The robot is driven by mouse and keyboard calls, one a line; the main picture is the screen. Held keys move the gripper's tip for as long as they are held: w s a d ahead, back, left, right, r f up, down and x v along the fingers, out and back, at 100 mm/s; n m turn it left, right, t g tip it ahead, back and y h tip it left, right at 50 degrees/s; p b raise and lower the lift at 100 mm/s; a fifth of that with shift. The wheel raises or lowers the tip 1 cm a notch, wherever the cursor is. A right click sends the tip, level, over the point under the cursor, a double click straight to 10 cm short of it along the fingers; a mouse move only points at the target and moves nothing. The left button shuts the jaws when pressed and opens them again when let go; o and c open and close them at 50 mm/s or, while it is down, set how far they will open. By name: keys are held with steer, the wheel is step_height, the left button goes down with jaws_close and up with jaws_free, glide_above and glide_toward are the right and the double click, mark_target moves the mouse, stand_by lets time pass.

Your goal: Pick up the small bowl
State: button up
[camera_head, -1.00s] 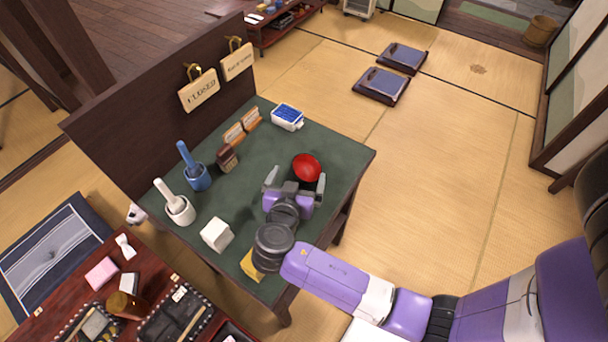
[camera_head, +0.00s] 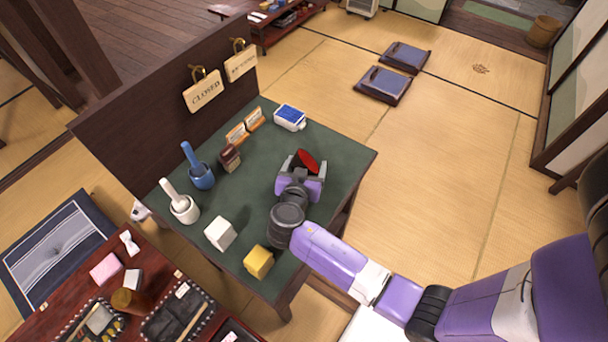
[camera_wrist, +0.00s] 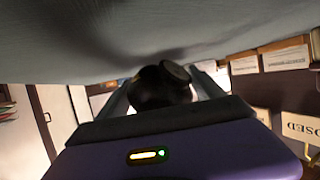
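The small bowl (camera_head: 307,161), red inside and dark outside, is near the right side of the green table (camera_head: 345,155). It is tipped steeply, with part of its red inside showing. My gripper (camera_head: 301,164) has its fingers on either side of the bowl and appears shut on it. In the wrist view, the dark outside of the bowl (camera_wrist: 155,90) and its round foot show between the fingers (camera_wrist: 162,92). The exact contact points are hidden, and I cannot tell whether the bowl touches the table.
A white block (camera_head: 220,233) and a yellow block (camera_head: 258,262) stand near my wrist. White (camera_head: 184,210) and blue (camera_head: 202,178) mortars with pestles, a brown block (camera_head: 229,158) and a blue-and-white container (camera_head: 290,117) are farther left and back. A dark partition (camera_head: 150,130) edges the table.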

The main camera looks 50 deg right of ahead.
steer(key=c, duration=0.6)
